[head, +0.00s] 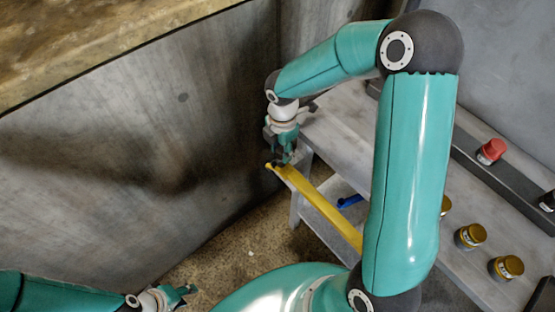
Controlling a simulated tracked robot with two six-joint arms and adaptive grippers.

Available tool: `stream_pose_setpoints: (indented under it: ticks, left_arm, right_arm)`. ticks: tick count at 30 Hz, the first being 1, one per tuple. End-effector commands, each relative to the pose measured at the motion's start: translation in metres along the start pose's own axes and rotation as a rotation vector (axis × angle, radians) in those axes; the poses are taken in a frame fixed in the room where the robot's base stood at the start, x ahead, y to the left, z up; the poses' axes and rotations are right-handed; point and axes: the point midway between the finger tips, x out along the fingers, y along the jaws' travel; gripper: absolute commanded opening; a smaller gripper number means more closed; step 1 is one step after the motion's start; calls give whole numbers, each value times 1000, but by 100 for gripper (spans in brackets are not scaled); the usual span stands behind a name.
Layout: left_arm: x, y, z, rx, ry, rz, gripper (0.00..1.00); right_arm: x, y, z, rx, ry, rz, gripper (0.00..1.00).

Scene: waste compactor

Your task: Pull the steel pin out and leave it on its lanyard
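My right gripper (283,158) points down at the far end of a yellow bar (320,205), beside the grey bench. Its fingers are small and dark against the bar, so I cannot tell whether they are shut on anything or touching the bar. I cannot make out the steel pin or its lanyard; the gripper may hide them. My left gripper (180,294) is low at the bottom left, over the floor and away from the bar. It seems to hold nothing, but its finger opening is unclear.
The grey bench (335,115) carries a red-capped item (491,151) and several yellow-capped ones (470,236). A blue object (350,201) lies below the bench top. A tall metal wall (150,130) bounds the left. Speckled floor (240,250) is open between.

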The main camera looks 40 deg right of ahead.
Motion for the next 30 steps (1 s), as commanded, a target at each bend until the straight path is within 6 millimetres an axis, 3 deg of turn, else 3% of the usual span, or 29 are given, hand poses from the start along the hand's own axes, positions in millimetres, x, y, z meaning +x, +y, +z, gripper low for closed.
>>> stream_pose_setpoints:
  ticks: [1,5,6,30]
  left_arm:
    - [0,0,0,0,0,0,40]
    - [0,0,0,0,0,0,40]
    - [0,0,0,0,0,0,40]
    - [-7,3,0,0,0,0,40]
  right_arm:
    - [0,0,0,0,0,0,23]
    - [0,0,0,-1,0,-1,1]
    - [0,0,0,-1,0,-1,0]
    - [-8,0,0,-1,0,0,0]
